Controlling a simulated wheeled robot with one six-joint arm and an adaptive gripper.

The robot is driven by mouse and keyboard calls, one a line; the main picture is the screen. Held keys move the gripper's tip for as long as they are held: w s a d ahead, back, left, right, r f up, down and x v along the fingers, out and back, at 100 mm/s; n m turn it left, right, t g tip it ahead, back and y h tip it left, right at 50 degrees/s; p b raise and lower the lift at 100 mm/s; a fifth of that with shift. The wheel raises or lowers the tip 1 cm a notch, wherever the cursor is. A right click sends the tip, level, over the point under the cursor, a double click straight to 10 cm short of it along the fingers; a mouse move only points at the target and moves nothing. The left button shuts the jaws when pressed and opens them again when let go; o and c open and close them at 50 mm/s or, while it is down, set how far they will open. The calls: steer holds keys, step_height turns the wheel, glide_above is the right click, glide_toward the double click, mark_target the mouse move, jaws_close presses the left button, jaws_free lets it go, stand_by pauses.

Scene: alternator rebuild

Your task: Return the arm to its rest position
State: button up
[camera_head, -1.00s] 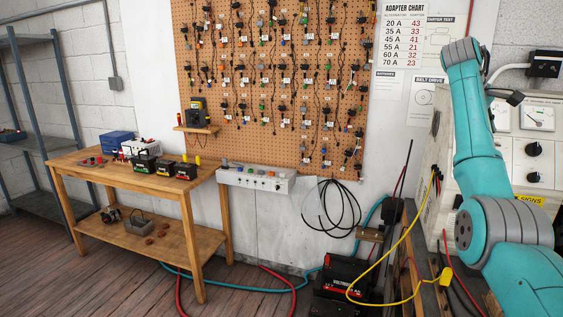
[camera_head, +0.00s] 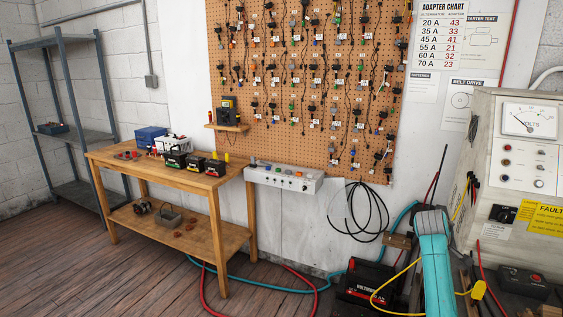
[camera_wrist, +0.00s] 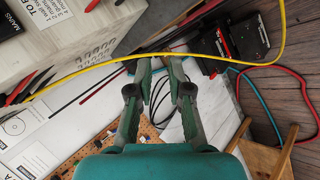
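My arm's teal link (camera_head: 435,262) shows at the lower right of the head view, in front of the test bench. My gripper is outside the head view. In the wrist view my gripper (camera_wrist: 159,68) has its two dark grey-green fingers apart, with nothing held between them. A yellow cable (camera_wrist: 225,60) crosses the picture just beyond the fingertips. I cannot tell whether it touches them.
A grey test bench (camera_head: 476,150) with a dial stands at the right. A black battery (camera_head: 365,282) and loose cables lie on the floor near my arm. A wooden table (camera_head: 200,185) stands at the left under a pegboard (camera_head: 300,141). The floor (camera_head: 120,285) at the front left is clear.

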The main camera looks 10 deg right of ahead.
steer(key=s+a+f+t+y, duration=0.1)
steer(key=s+a+f, duration=0.2)
steer(key=a+f, duration=0.3)
steer(key=s+a+f+t, duration=0.1)
steer(key=s+a+f, duration=0.25)
steer(key=f, duration=0.45)
steer(key=s+a+f+t+y, duration=0.1)
steer(key=s+a+f, duration=0.2)
steer(key=a+f, duration=0.35)
steer(key=s+a+f+t+y, duration=0.1)
steer(key=s+a+f+t, duration=0.1)
steer(key=s+a+f, duration=0.55)
steer(key=s+a+f+t+y, duration=0.15)
steer(key=s+a, duration=0.25)
steer(key=s, duration=0.6)
steer(key=s+a+r+m+t+y, duration=0.15)
steer(key=s+a, duration=0.25)
steer(key=s, duration=0.6)
steer(key=s+a+r, duration=0.2)
steer(key=s+a, duration=0.3)
steer(key=s, duration=0.5)
steer(key=s+a+r+m+t+y, duration=0.1)
steer(key=s+a+r+m+t, duration=0.1)
steer(key=s+r, duration=1.3)
step_height(320, 180, up, 2)
steer(key=shift+s+a+y, duration=0.25)
steer(key=shift+a+y, duration=0.15)
steer(key=shift+a, duration=0.15)
